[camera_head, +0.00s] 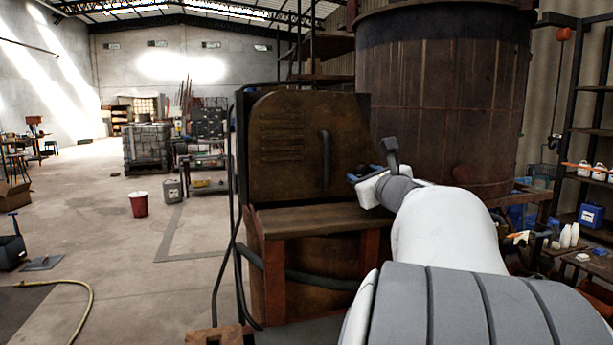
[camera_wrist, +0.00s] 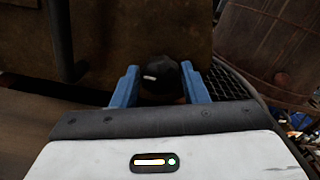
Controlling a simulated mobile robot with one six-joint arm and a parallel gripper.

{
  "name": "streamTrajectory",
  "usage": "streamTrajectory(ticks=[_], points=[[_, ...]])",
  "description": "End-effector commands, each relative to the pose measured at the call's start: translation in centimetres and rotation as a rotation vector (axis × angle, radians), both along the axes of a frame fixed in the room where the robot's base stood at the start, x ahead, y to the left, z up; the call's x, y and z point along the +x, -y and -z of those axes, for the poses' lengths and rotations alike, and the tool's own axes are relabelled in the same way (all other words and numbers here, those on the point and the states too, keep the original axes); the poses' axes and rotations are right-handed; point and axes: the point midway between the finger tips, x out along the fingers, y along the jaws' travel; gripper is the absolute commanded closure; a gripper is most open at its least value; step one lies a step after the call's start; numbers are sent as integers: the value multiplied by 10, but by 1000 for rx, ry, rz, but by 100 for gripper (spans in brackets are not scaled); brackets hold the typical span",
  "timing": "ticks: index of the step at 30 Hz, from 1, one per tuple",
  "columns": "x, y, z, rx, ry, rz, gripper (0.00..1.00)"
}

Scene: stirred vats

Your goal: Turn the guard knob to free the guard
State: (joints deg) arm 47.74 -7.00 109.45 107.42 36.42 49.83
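The guard (camera_head: 290,140) is a rusty brown metal plate with slots and a dark upright handle (camera_head: 325,160), left of the vat. The handle also shows at the upper left of the wrist view (camera_wrist: 60,40). The guard knob (camera_wrist: 163,76) is black and round with a white mark pointing left. My gripper (camera_wrist: 160,80) has its two blue fingers on either side of the knob, which fills most of the gap. I cannot tell whether the fingers touch it. In the head view my gripper (camera_head: 368,172) is at the guard's right edge and the knob is hidden.
The large rusty vat (camera_head: 440,90) stands behind my arm on the right. A wooden ledge (camera_head: 300,218) runs below the guard. A dark grille (camera_wrist: 235,85) lies right of the knob. Shelves with bottles stand far right. The floor at left is mostly open, with a red bucket (camera_head: 138,204).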

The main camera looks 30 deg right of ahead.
Motion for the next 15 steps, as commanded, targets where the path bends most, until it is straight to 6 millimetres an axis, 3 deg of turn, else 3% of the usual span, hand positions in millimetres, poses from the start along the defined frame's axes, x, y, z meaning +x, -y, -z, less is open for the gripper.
streamTrajectory(ticks=[9,15], points=[[0,0,0,0,0,0,86],[0,0,4,-35,-7,1,86]])
